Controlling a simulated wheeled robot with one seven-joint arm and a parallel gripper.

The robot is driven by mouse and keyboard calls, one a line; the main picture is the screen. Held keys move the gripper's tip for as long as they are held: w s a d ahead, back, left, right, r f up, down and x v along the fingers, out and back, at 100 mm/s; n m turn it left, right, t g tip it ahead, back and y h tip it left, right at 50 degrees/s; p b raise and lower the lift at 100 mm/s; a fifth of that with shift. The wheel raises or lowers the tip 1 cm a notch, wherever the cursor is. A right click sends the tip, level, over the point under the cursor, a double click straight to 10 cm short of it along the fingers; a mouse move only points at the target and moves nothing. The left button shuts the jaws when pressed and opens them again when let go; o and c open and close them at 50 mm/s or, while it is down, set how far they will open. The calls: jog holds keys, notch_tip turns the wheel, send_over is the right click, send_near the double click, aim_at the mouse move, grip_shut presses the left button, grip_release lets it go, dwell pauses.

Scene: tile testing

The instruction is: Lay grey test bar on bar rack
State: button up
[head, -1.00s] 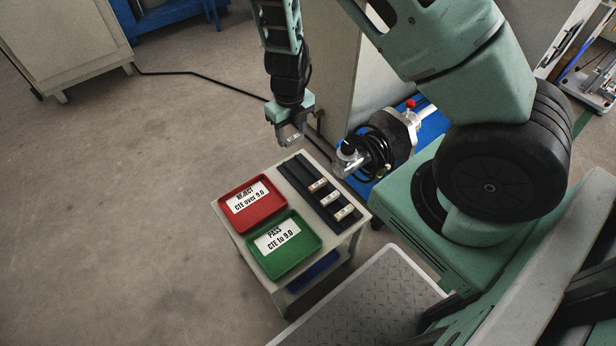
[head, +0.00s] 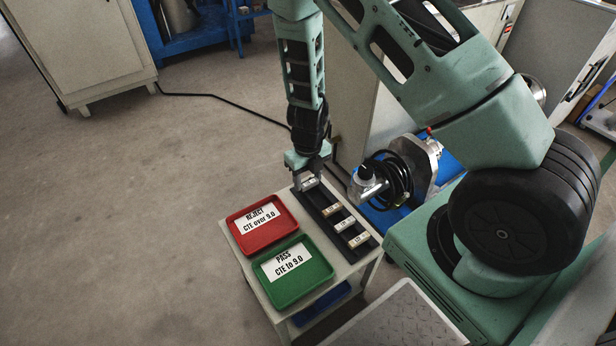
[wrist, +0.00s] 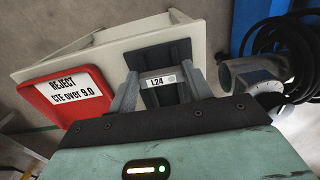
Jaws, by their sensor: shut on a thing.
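My gripper (head: 310,184) is shut on the grey test bar (head: 309,182), at the far end of the bar rack. In the wrist view the bar (wrist: 160,81) sits between the two fingers, its white label reading L24. The black bar rack (head: 367,246) lies along the right side of a small table. In the wrist view the rack (wrist: 160,54) shows behind and under the held bar. I cannot tell whether the bar touches the rack. Three other labelled bars lie across the rack nearer me, one in the middle (head: 345,223).
The red REJECT tray (head: 262,242) and green PASS tray (head: 300,292) stand on the pale table (head: 232,253), left of the rack. Metal equipment with a coiled black hose (head: 396,180) stands close to the rack's right. Open floor lies to the left.

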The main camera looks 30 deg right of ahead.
jog(key=o, duration=1)
notch_tip(320, 180, up, 12)
jog(key=p, duration=0.6)
jog(key=s+a+r+n+y, duration=0.1)
jog(key=s+a+r+n, duration=0.3)
jog(key=a+r+n, duration=0.35)
jog(key=s+a+r+n+y, duration=0.2)
jog(key=s+a+r+n, duration=0.25)
jog(key=a+n, duration=0.45)
jog(key=s+r+n, duration=0.3)
jog(key=s+n, duration=0.2)
jog(key=n, duration=0.4)
jog(key=s+a+r+n+h, duration=0.1)
jog(key=s+r+n, duration=0.3)
jog(key=n, duration=0.5)
jog(key=s+a+r+n+h, duration=0.1)
jog(key=s+r+n, duration=0.2)
jog(key=n, duration=0.6)
jog(key=shift+s+r, duration=0.2)
jog(key=shift+s, duration=1.2)
